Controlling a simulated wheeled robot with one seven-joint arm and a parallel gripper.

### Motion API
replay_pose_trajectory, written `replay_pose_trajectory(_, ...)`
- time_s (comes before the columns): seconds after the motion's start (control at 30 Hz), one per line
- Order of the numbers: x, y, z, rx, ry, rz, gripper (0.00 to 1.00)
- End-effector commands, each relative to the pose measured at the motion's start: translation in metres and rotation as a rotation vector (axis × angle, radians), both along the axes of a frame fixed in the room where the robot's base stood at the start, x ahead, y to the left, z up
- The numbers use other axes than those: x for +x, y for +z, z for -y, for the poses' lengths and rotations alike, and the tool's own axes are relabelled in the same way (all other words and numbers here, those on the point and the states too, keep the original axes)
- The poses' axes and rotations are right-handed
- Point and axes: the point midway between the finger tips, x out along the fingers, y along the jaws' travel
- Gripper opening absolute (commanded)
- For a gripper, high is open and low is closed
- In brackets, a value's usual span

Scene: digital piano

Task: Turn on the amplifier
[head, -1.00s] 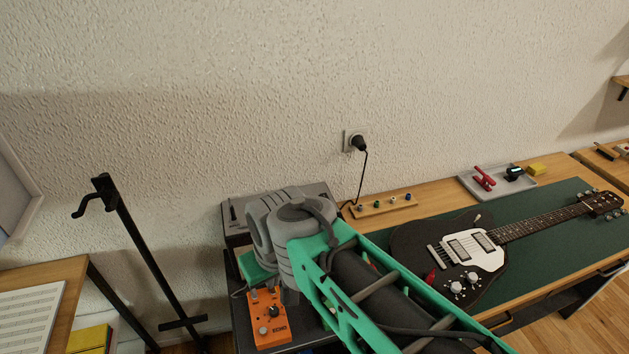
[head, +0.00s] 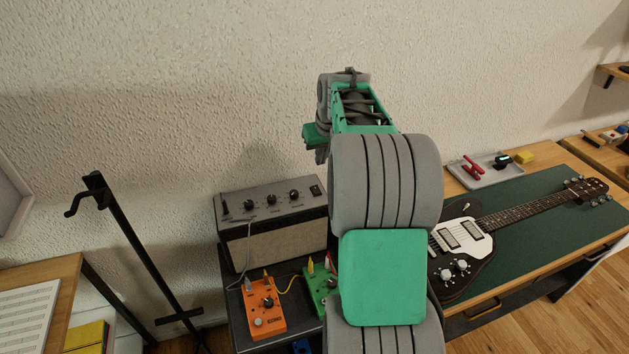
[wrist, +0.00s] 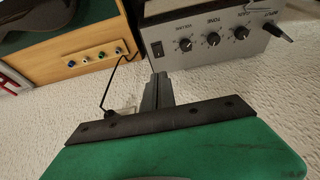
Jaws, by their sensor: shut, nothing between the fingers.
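The amplifier (head: 270,240) is a grey box with a pale speaker cloth and a control panel with several black knobs on top. A small black rocker switch (head: 315,191) sits at the right end of the panel. In the wrist view the amplifier (wrist: 205,62) is at the upper right, with the switch (wrist: 157,49) at its near left end. My gripper (wrist: 158,78) is shut and empty, apart from the switch. In the head view my gripper (head: 320,155) hangs above the amplifier's right end. I cannot tell the switch's position.
An orange pedal (head: 265,308) and a green pedal (head: 318,287) with cables stand before the amplifier. A black guitar (head: 466,240) lies on the green mat (head: 530,220) to the right. A black stand (head: 140,250) is at left. A black cord (wrist: 112,83) runs beside my gripper.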

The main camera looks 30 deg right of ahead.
Motion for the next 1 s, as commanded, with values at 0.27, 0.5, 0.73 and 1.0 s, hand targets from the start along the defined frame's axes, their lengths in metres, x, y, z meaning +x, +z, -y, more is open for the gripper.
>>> replay_pose_trajectory(0.27,0.001,-0.002,-0.001,0.0,0.001,0.0,0.0)
replay_pose_trajectory(0.5,0.014,-0.038,0.001,0.002,0.004,-0.004,0.0)
replay_pose_trajectory(0.73,0.032,-0.085,0.006,0.002,0.001,-0.004,0.0)
replay_pose_trajectory(1.0,0.047,-0.123,0.01,0.0,0.002,0.0,0.0)
